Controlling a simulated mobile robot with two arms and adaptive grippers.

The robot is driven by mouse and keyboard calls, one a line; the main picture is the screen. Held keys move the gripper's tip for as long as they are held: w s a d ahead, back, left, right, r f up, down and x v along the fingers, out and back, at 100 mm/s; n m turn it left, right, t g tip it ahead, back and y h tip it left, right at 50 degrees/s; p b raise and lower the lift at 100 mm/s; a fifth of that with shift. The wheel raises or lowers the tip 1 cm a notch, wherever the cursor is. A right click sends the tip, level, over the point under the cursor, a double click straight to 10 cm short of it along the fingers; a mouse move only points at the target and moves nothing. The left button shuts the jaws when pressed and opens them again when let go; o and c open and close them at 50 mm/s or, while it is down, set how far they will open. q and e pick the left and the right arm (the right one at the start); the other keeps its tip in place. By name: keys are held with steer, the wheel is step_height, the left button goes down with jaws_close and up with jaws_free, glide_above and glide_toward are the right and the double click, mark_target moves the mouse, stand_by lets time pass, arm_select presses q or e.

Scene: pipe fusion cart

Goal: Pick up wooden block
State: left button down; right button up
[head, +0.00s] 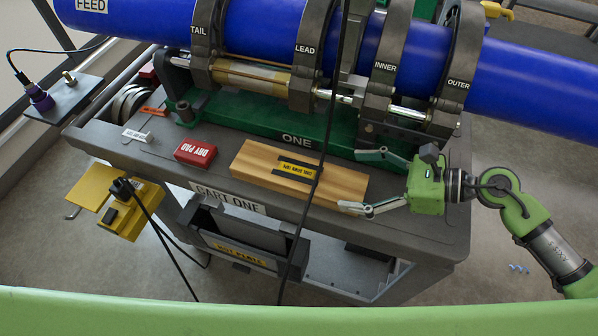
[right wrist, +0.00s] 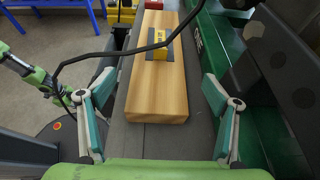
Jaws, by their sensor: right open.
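The wooden block (head: 343,187) lies flat on the grey top of the cart, with a dark band and yellow label across its middle. It also shows in the right wrist view (right wrist: 157,97), lying lengthwise ahead of the gripper. My right gripper (head: 354,182) is open at the block's right end, with one finger toward the green rail and one toward the cart's front edge. In the right wrist view the fingers (right wrist: 160,80) stand apart on either side of the block, with gaps visible. My left gripper cannot be made out.
A green rail (head: 330,143) runs close behind the block, below clamps holding a blue pipe (head: 260,30). A red box (head: 195,152) lies left of the block. A black cable (head: 326,140) hangs across the block in the head view. Bare cart top (head: 420,228) shows at the front right.

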mark_target(323, 178)
steer(key=x, duration=0.3)
steer(key=p+x, duration=0.1)
steer(key=x, duration=0.1)
steer(key=p+x, duration=0.1)
steer(key=x, duration=0.1)
steer(key=shift+a+f+p, duration=0.25)
steer(key=shift+f+p, duration=0.05)
steer(key=shift+f, duration=0.05)
steer(key=shift+w+a+f, duration=0.1)
steer(key=shift+a+f, duration=0.1)
steer(key=c, duration=1.5)
steer(key=shift+r, duration=0.15)
steer(key=shift+c, duration=1)
